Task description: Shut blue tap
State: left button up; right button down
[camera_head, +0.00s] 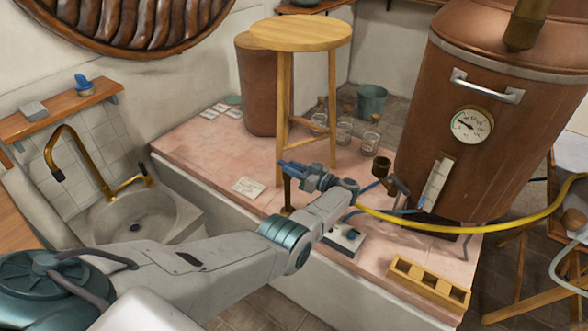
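A short brass post (287,192) stands on the pink tiled platform, in front of the wooden stool. A blue piece, which looks like the tap's lever (290,166), shows at its top, partly hidden by my gripper. My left gripper (298,172) is at the top of this post, pointing left, touching or very near the blue piece. Its fingers merge with the blue piece, so I cannot tell whether they are open or shut. My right gripper is not in view.
The wooden stool (300,34) stands right behind my gripper. A copper boiler (490,110) with a gauge fills the right. A yellow hose (450,229) crosses right of my arm. A wooden rack (428,283) lies at the platform's front edge. A sink (140,214) is at left.

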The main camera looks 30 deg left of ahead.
pick_arm(q)
jog(key=shift+o, duration=0.8)
jog(key=d+b, duration=0.2)
jog(key=d, duration=0.8)
jog(key=shift+s+d, duration=0.3)
jog(key=shift+d, duration=0.1)
